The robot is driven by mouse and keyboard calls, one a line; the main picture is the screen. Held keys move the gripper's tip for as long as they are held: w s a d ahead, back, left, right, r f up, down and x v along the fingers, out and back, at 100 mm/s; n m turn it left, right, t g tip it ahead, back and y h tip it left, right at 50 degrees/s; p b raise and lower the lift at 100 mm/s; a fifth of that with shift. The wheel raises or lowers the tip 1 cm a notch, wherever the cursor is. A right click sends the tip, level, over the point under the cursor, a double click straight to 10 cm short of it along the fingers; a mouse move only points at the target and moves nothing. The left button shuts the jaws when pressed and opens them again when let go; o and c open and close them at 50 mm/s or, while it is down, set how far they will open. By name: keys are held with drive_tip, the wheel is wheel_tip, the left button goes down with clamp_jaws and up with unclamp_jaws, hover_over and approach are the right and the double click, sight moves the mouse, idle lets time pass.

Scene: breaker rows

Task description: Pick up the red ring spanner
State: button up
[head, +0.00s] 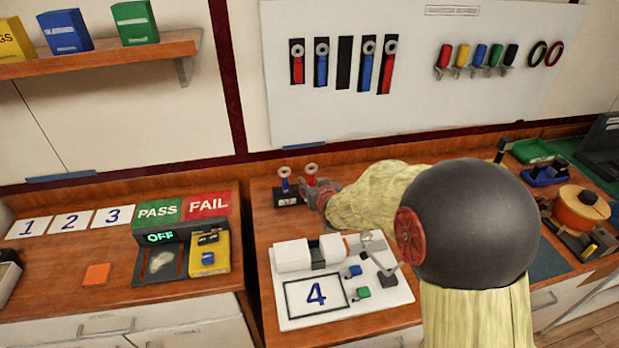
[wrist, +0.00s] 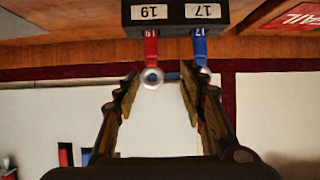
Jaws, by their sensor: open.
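The red ring spanner (head: 311,172) stands upright in a black block (head: 287,197) on the bench, right of a blue ring spanner (head: 285,181). The wrist view is upside down; the block there (wrist: 175,14) is labelled 19 at the red spanner (wrist: 151,48) and 17 at the blue one (wrist: 200,46). My gripper (wrist: 160,76) is open and empty. The red spanner's ring appears between the fingertips, nearer the left one; I cannot tell whether they touch. The right fingertip overlaps the blue ring's edge. In the head view my gripper (head: 322,190) is beside the block, partly hidden by my arm.
A wall board (head: 330,110) holds several more red and blue spanners. A white tray (head: 340,312) with a card marked 4 lies in front. PASS (head: 158,211) and FAIL (head: 208,203) cards lie left. Right are an orange reel (head: 580,207) and other items.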

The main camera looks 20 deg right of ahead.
sight(312, 178)
drive_tip(key=shift+t, duration=0.4)
drive_tip(key=x, duration=0.3)
drive_tip(key=d+f+b+x, duration=0.1)
drive_tip(key=x, duration=0.2)
drive_tip(key=s+b+x, duration=0.1)
drive_tip(key=x, duration=0.2)
drive_tip(key=shift+w+d+f, duration=0.3)
drive_tip(key=shift+w+f, duration=0.1)
drive_tip(key=shift+f, duration=0.05)
drive_tip(key=shift+w+d, duration=0.1)
drive_tip(key=shift+w, duration=0.25)
drive_tip(key=c, duration=0.3)
clamp_jaws()
